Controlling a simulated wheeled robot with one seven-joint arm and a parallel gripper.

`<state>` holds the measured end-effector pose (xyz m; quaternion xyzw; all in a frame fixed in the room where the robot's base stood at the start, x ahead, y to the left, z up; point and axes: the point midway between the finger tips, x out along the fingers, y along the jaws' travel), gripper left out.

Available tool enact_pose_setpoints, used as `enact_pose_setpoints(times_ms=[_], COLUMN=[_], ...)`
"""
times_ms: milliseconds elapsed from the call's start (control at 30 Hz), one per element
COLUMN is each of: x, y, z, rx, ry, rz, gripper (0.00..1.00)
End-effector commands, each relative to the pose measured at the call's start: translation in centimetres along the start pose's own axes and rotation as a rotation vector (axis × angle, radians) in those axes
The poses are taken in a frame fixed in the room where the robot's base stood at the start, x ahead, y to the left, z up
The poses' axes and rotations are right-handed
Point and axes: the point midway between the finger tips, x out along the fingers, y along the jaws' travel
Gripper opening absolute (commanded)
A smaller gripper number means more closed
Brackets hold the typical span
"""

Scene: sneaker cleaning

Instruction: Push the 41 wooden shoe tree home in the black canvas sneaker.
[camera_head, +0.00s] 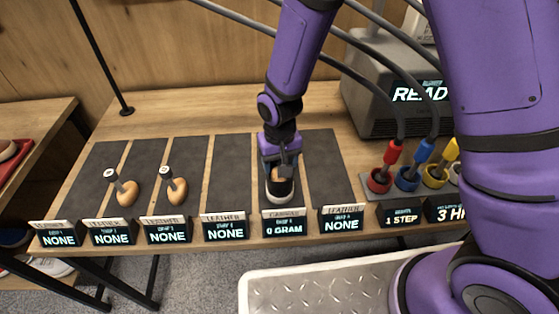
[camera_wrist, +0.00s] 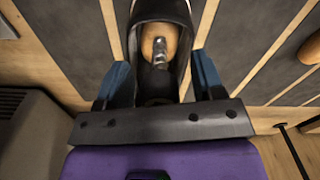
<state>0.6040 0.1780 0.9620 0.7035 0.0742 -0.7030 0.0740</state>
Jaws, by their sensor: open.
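The black canvas sneaker (camera_head: 280,189) stands on the dark mat behind the sign reading CANVAS and 0 GRAM. In the wrist view the sneaker (camera_wrist: 137,14) opens toward my gripper, with a wooden shoe tree (camera_wrist: 158,42) inside it. A metal stem stands out from the tree; its number cannot be read. My gripper (camera_head: 280,168) is over the sneaker, pointing down. In the wrist view its blue-tipped fingers (camera_wrist: 161,78) are apart, one on each side of the sneaker's opening. The head view hides most of the opening behind my gripper.
Two wooden shoe trees with knobs, left (camera_head: 127,190) and right (camera_head: 177,188), lie on mats to the left. Red (camera_head: 380,181), blue (camera_head: 407,180) and yellow (camera_head: 435,177) cups with hoses stand right, before a grey machine (camera_head: 385,95). A metal tray (camera_head: 330,290) is in front. Neighbouring mats are bare.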

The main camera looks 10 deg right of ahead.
Motion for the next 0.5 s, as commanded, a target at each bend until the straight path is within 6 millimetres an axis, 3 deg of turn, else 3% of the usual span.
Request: enact_pose_setpoints(times_ms=[233, 500], x=[-1.7, -6.4], y=[0.0, 0.0], z=[-0.1, -0.1], rx=[0.0, 0.0], ry=[0.003, 0.005], rz=[-0.001, -0.002], gripper=[0.62, 0.62])
